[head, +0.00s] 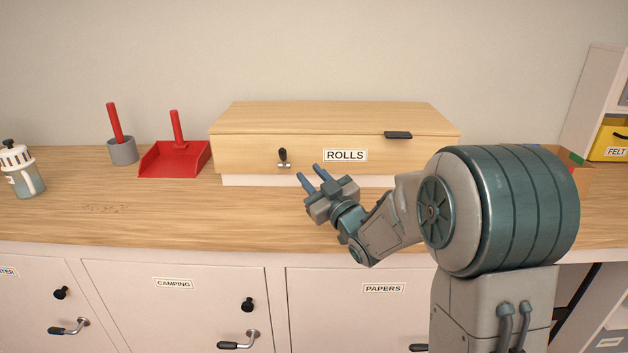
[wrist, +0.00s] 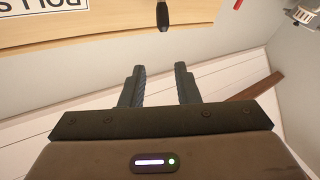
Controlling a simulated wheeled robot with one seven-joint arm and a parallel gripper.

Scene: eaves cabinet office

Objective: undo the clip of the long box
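The long box (head: 270,150) is pale wood with a ROLLS label on its front and stands at the back of the counter. Its clip (head: 283,157), a small dark lever on a metal mount, is on the front left of the label. In the wrist view the clip's dark end (wrist: 162,16) shows at the top, against the box front (wrist: 100,32). My gripper (head: 313,176) is in front of the box, below and right of the clip. Its two fingers (wrist: 160,72) are apart with nothing between them. The gripper does not touch the clip.
A dark handle (head: 398,135) sits at the right of the box's lid edge.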

